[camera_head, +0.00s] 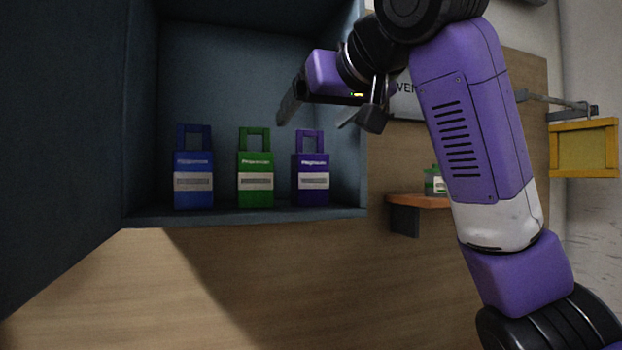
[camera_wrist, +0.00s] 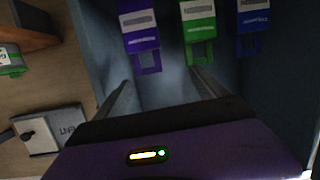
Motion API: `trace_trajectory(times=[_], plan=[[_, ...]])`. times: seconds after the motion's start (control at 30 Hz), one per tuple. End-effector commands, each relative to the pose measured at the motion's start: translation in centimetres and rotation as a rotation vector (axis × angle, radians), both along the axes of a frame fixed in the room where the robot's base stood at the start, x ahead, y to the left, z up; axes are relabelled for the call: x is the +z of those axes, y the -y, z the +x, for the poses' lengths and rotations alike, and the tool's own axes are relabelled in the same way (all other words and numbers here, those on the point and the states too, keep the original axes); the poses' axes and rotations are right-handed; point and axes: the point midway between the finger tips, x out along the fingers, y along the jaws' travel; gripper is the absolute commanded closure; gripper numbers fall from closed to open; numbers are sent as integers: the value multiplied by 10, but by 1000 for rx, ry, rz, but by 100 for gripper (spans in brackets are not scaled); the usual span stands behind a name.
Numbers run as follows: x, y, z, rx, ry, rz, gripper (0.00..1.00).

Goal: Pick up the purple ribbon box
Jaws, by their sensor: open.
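The purple ribbon box (camera_head: 311,182) stands upright on the cabinet shelf, the rightmost of three similar boxes, with a handle loop on top and a pale label. It also shows in the wrist view (camera_wrist: 140,28), upside down at the top. My gripper (camera_head: 318,122) is open and empty, above and in front of the boxes near the right side of the cabinet. In the wrist view its two fingers (camera_wrist: 158,86) point toward the boxes, with the purple handle and the green handle beyond the fingertips. The gripper looks apart from the purple box.
A green box (camera_head: 255,182) and a blue box (camera_head: 193,182) stand left of the purple one. The cabinet (camera_head: 240,75) has side walls around them. Right of it are an orange ledge (camera_head: 418,201) with a green container (camera_head: 430,182), and a yellow box-like fixture (camera_head: 584,148).

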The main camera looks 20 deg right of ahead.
Motion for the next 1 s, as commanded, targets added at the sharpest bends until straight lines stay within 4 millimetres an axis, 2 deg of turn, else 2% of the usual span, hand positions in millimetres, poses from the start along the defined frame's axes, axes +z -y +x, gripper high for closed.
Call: trace_trajectory(times=[0.1,0.27,0.6,0.87,1.0], plan=[[-23,8,-3,-34,-99,11,18],[-36,14,-5,-62,-152,22,18],[-53,13,43,-63,-152,27,18],[-60,14,60,-64,-150,27,18],[-63,16,76,-64,-152,27,18]])
